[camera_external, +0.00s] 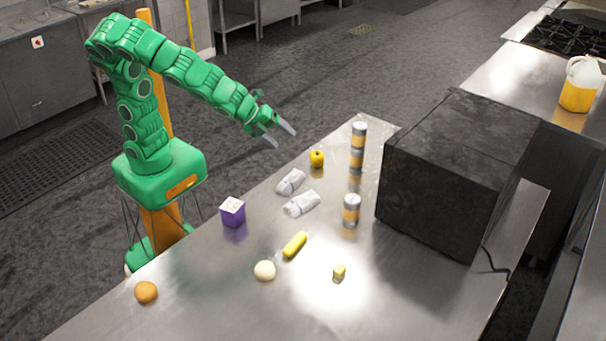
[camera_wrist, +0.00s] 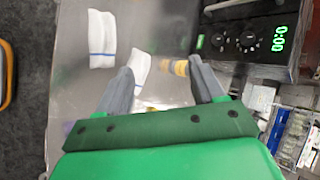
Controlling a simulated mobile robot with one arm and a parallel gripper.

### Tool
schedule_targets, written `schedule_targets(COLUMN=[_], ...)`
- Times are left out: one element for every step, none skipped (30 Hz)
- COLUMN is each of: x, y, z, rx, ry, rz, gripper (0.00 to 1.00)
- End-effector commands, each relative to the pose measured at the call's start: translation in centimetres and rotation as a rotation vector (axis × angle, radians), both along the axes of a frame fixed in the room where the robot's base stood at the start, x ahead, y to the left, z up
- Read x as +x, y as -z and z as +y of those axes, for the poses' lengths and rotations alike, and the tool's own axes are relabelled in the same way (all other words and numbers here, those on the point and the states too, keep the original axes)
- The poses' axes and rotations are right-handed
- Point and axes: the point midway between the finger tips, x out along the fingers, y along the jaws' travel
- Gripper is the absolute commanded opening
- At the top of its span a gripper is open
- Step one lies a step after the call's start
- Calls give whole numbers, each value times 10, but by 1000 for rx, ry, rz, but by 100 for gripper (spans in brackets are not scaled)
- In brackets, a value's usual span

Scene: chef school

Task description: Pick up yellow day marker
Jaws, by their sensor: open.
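A yellow elongated piece (camera_external: 295,244) lies on the steel counter in the external view, and a small yellow block (camera_external: 339,271) lies to its lower right. I cannot tell which of them is the day marker. My gripper (camera_external: 279,135) is open and empty, raised near the counter's far left edge, well away from both. In the wrist view its two grey fingers (camera_wrist: 162,78) are spread apart. Neither yellow piece shows clearly there.
Two white folded cloths (camera_external: 301,204), a yellow apple (camera_external: 316,158), banded cans (camera_external: 351,210), a purple box (camera_external: 232,211), a pale round item (camera_external: 264,271) and an orange (camera_external: 146,292) stand on the counter. A black microwave (camera_external: 430,190) blocks the right side.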

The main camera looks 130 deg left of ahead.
Motion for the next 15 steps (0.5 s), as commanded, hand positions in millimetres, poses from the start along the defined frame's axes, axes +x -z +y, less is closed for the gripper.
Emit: schedule_targets(x=[16,27,41,52,63,76,86,96,109,119,128,141,150,160,172], y=[2,1,2,3,4,5,6,8,13,15,18,22,26,30,36], z=[6,7,10,11,12,12,12,12,11,10,8,5,2,-1,-6], rx=[56,90,137,172,207,253,290,325,371,406,442,487,522,556,602], ry=[55,96,148,188,230,282,323,365,419,461,504,559,602,646,704], rz=[11,13,21,27,32,41,47,54,68,75,82,93,99,108,118], gripper=[68,68,68,68,68,68,68,68,68,68,68,68,68,68,68])
